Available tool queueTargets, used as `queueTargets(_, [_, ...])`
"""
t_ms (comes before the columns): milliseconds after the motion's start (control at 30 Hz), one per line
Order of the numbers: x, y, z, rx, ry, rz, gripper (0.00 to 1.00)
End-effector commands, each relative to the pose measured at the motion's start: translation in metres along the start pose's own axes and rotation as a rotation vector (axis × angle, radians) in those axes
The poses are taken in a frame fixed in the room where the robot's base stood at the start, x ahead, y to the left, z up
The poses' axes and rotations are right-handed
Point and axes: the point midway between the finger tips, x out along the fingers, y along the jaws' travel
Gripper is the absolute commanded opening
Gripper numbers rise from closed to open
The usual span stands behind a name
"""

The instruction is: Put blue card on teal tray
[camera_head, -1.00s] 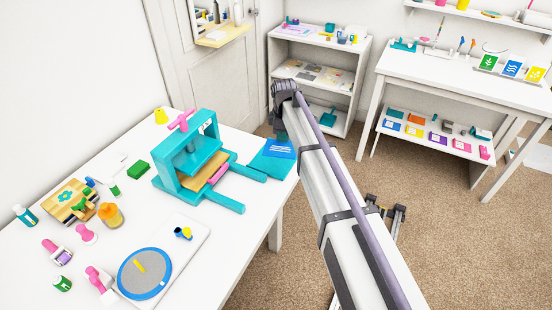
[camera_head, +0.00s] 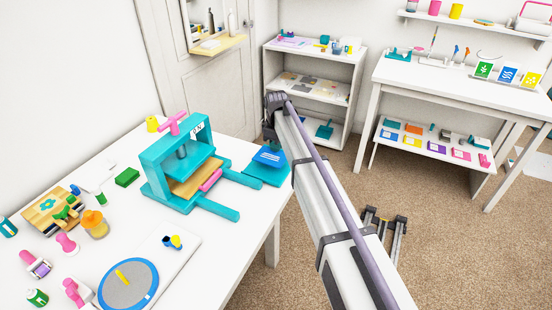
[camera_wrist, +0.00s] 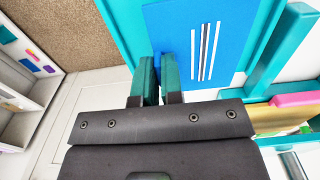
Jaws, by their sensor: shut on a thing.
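The blue card (camera_head: 271,156), with white stripes, is over the teal tray (camera_head: 262,176) at the right edge of the white table. In the wrist view the card (camera_wrist: 178,30) shows teal tray (camera_wrist: 122,45) on both sides of it. My gripper (camera_wrist: 160,72) is shut on the card's near edge with its dark teal fingers. In the head view my gripper (camera_head: 271,143) is at the card's far edge, partly hidden by my arm. I cannot tell whether the card touches the tray or is slightly above it.
A teal press (camera_head: 185,160) with a pink handle stands left of the tray, its arms reaching close to it. Craft tools and a round blue-rimmed mat (camera_head: 128,285) lie further left. A white shelf (camera_head: 312,85) and a second table (camera_head: 440,80) stand behind, with carpet between.

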Motion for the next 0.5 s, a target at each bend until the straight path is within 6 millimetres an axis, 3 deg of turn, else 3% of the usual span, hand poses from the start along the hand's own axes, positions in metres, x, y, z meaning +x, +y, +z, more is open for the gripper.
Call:
queueTargets(33, [0.019, 0.000, 0.000, 0.000, 0.000, 0.000, 0.00])
queueTargets(133, [0.035, 0.000, 0.000, 0.000, 0.000, 0.000, 0.00])
queueTargets(500, [0.035, 0.000, 0.000, -0.001, 0.000, 0.000, 0.00])
